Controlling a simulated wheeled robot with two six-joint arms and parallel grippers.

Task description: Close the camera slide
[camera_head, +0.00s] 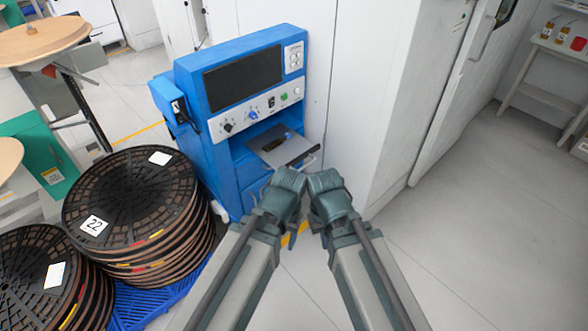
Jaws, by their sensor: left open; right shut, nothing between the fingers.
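The camera slide (272,148) is a flat grey tray sticking out of the recess in the front of the blue machine (190,82). A dark strip and a pale handle (308,158) run along its front edge. My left gripper (288,178) is open, just below the tray in the picture. My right gripper (322,180) is shut and empty, close beside the left one and near the handle. The fingertips of both are mostly hidden by the wrists, so I cannot tell whether either touches the slide.
Stacks of black and brown reels (130,195) stand on a blue pallet (140,300) to the left. A white cabinet wall (370,90) rises right of the machine. The grey floor (480,220) at the right is clear.

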